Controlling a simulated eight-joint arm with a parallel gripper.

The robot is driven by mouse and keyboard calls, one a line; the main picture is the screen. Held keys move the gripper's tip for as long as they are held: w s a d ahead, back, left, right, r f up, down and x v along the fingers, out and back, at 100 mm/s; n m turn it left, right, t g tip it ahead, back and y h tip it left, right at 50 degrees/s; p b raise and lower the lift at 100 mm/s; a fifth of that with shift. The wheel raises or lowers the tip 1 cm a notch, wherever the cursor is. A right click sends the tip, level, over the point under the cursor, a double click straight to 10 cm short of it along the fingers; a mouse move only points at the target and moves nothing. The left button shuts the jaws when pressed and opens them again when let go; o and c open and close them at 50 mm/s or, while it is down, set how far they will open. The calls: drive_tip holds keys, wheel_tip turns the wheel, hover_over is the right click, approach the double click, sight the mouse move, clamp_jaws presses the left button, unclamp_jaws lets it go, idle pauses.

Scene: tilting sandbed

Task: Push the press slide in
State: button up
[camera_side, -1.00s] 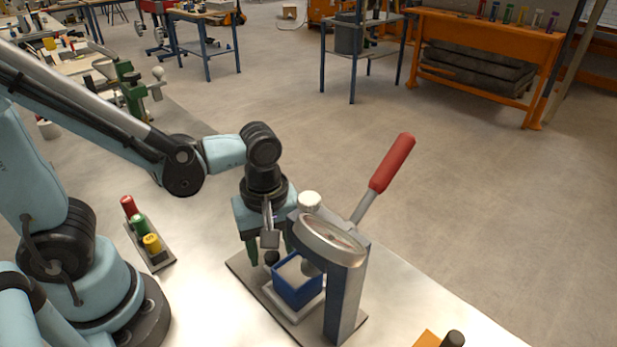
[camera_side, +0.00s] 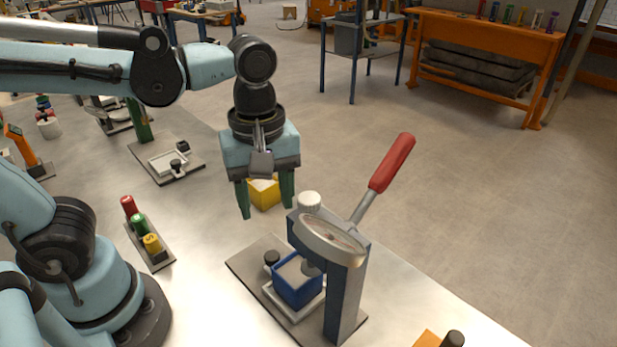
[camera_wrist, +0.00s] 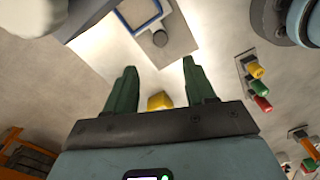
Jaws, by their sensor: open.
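The grey press (camera_side: 345,295) stands on a flat base plate at the table's front. Its slide, a pale tray (camera_side: 291,314) with a black knob (camera_side: 271,258), carries a blue box (camera_side: 297,287) filled with pale material. The box sits beneath the press head, beside the upright; I cannot tell whether the ram touches the fill. The knob (camera_wrist: 159,38) and blue box (camera_wrist: 138,14) also show in the wrist view. My gripper (camera_side: 266,207) is open, pointing down, raised above and behind the knob, apart from the slide. A yellow block (camera_side: 264,193) shows between its fingers, seemingly beyond them.
The press's red-handled lever (camera_side: 392,163) slopes up to the right. A rack of red, green and yellow cylinders (camera_side: 140,226) stands left. Another plate with a pale tray (camera_side: 170,160) lies farther back. An orange object (camera_side: 428,339) is at the bottom right.

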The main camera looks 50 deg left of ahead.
sight(270, 255)
drive_tip(key=shift+r, duration=0.15)
drive_tip(key=shift+c, duration=1.3)
drive_tip(key=shift+a+m, duration=0.1)
drive_tip(key=shift+m, duration=0.2)
drive_tip(key=s+a+f+m+t+h, duration=0.1)
drive_tip(key=s+a+m+t+h, duration=0.1)
drive_tip(key=m, duration=0.9)
drive_tip(key=s+a+m+t+h, duration=0.1)
drive_tip(key=s+a+m, duration=0.1)
drive_tip(key=m, duration=0.9)
drive_tip(key=shift+d+x, duration=0.1)
drive_tip(key=shift+x, duration=2.95)
drive_tip(key=shift+d+x, duration=0.15)
drive_tip(key=shift+x, duration=2.85)
drive_tip(key=shift+w+r, duration=0.1)
